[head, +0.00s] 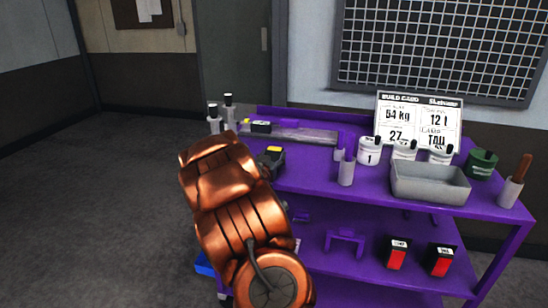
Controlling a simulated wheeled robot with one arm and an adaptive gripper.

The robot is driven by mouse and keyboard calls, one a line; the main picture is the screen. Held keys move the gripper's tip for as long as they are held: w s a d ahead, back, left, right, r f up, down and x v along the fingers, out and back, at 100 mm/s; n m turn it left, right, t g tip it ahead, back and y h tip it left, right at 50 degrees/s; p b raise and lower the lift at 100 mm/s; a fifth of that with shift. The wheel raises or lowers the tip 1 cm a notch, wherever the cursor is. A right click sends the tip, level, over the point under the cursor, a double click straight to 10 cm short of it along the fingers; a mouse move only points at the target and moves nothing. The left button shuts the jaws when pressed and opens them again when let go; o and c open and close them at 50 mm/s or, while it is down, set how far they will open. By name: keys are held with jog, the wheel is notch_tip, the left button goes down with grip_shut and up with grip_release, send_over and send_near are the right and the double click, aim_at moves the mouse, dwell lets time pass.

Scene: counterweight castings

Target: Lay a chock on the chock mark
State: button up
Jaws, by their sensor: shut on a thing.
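My copper arm rises through the lower middle of the head view. At its far end, a small dark form that looks like my gripper (269,160) shows over the left part of the purple bench. It is shut on a small yellow piece (275,149), which appears to be the chock. Most of that piece and the fingertips are too small or covered to make out. I cannot pick out the chock mark; my arm covers the bench's front left corner.
A grey tray (430,184), white cups (368,152), a green pot (481,164) and a build card (418,122) crowd the bench's right half. A grey upright holder (346,171) stands near the front edge. Red-and-black items (396,258) are on the lower shelf. The floor at left is clear.

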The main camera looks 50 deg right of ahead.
jog(key=shift+x, duration=0.95)
jog(key=shift+f, duration=0.65)
jog(key=shift+f, duration=0.1)
jog(key=o, duration=1.4)
jog(key=shift+a, duration=0.1)
jog(key=shift+p, duration=0.3)
jog(key=b+v, duration=0.2)
jog(key=v, duration=1)
